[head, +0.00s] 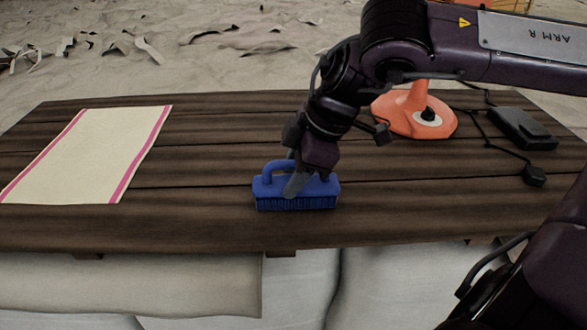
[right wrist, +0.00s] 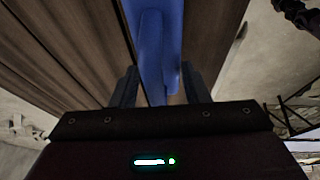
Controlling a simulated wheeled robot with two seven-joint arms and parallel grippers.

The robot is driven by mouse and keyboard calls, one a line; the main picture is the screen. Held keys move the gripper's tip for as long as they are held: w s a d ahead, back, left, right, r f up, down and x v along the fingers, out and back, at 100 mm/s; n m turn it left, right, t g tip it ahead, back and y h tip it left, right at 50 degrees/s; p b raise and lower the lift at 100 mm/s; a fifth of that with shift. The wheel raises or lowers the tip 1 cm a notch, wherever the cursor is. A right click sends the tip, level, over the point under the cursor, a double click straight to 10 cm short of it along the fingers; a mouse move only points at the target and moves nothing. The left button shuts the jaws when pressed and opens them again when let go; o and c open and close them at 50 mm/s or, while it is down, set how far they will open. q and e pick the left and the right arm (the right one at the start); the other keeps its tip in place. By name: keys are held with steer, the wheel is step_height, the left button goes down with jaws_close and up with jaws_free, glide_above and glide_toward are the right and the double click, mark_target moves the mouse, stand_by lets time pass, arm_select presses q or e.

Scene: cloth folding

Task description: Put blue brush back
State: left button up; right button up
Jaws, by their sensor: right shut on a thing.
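A blue brush (head: 322,190) with an arched handle and bristles facing down is at the front middle of the dark wooden table. My right gripper (head: 296,186) is shut on the brush from above, with a finger across its side. Whether the bristles touch the tabletop is hard to tell. In the right wrist view the blue brush (right wrist: 155,45) runs between the two dark fingers of the right gripper (right wrist: 155,85). My left gripper is not in view.
A cream cloth with pink stripes (head: 95,150) lies flat on the table's left. An orange lamp base (head: 410,115) and a black box with a cable (head: 522,128) stand at the back right. The wooden table (head: 215,150) is clear between cloth and brush.

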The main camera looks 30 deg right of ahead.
steer(key=o, duration=0.5)
steer(key=shift+s, duration=0.1)
steer(key=o, duration=0.4)
steer(key=b+v, duration=0.1)
steer(key=v, duration=1.1)
steer(key=shift+b, duration=0.35)
